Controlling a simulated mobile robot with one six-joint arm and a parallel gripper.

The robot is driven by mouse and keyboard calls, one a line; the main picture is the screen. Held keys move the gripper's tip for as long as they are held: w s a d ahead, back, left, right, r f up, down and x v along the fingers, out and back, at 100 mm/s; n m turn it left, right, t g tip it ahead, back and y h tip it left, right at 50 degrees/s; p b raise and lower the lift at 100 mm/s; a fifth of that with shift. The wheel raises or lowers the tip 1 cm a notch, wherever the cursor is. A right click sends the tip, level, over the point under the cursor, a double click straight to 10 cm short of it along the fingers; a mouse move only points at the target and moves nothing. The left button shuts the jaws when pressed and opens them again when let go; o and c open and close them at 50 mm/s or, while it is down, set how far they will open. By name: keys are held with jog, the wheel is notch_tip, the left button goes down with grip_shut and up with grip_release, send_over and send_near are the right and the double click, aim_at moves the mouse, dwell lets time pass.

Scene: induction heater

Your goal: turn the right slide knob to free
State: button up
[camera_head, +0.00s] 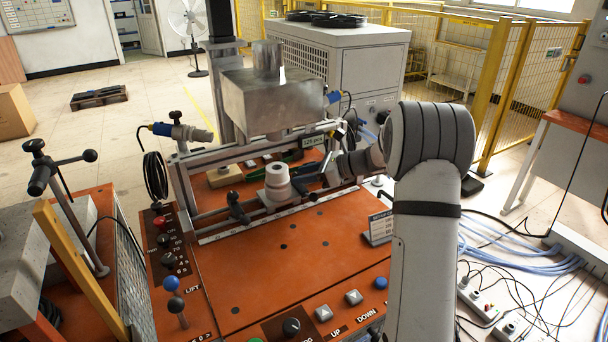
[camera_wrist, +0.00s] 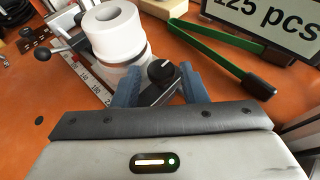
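My gripper (camera_wrist: 158,86) is open, with one blue finger on each side of the knob. Gaps show between the knob and both fingers, and nothing is held. In the head view my gripper (camera_head: 317,179) is low over the orange bench, just right of the white cylinder (camera_head: 277,181); the right knob is hard to make out there. The left slide knob (camera_head: 236,207) is black and stands on the ruled rail left of the cylinder.
A metal box (camera_head: 265,103) hangs above the cylinder. The front orange panel (camera_head: 275,255) is mostly clear, with buttons at its edge.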

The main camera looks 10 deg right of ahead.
jog(key=c, duration=0.7)
jog(key=n+g+p, duration=0.2)
jog(key=p, duration=0.1)
jog(key=shift+w+d+r+y, duration=0.1)
jog(key=shift+w+r+y, duration=0.15)
jog(key=shift+y, duration=0.15)
jog(key=n+g+p, duration=0.2)
jog(key=shift+w+f+g, duration=0.15)
jog(key=shift+w+g, duration=0.05)
jog(key=shift+g, duration=0.1)
jog(key=shift+f+n+g+y, duration=0.15)
jog(key=shift+n+g+y, duration=0.15)
jog(key=o, duration=0.9)
jog(key=shift+o, duration=0.2)
jog(key=shift+v, duration=3.95)
